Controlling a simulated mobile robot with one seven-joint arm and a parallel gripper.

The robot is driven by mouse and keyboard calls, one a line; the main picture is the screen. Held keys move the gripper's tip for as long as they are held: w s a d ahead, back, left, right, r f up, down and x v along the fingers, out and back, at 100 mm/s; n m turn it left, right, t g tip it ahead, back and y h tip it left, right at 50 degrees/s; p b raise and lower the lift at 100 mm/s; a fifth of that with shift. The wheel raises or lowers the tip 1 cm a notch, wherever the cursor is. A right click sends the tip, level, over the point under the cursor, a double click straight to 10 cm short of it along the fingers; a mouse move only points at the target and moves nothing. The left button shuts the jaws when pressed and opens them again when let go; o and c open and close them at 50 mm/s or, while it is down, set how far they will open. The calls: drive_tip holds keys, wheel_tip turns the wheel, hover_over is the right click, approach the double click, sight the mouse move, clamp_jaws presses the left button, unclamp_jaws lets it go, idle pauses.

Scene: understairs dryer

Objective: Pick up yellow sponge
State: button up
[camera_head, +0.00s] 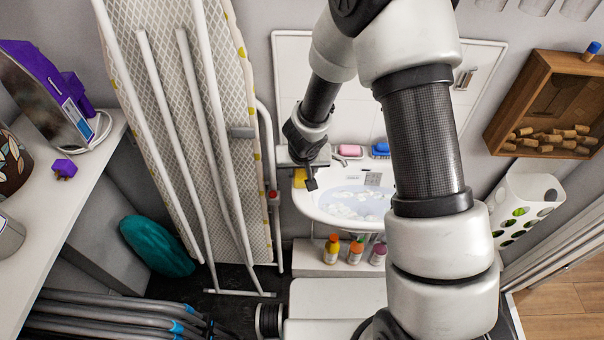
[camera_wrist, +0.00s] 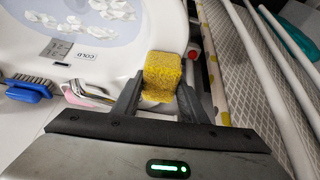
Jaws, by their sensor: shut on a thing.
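The yellow sponge (camera_wrist: 162,70) is a small speckled block at the corner of the white sink (camera_wrist: 128,58) in the wrist view. My gripper (camera_wrist: 158,98) is shut on it, with one dark finger on each side of its near part. In the head view the sponge (camera_head: 299,178) shows as a small yellow patch at the sink's left edge. My gripper (camera_head: 309,176) partly covers it there. I cannot tell whether the sponge still touches the sink.
A pink soap (camera_head: 350,150) and a blue brush (camera_head: 380,150) lie behind the sink basin (camera_head: 325,208), which holds foamy water. An ironing board (camera_head: 185,90) stands close on the left. Several small bottles (camera_head: 355,252) stand below the sink.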

drive_tip(key=shift+r, duration=0.1)
wheel_tip(320, 180, up, 10)
drive_tip(key=p, duration=0.6)
drive_tip(key=o, duration=0.3)
drive_tip(key=shift+c, duration=1)
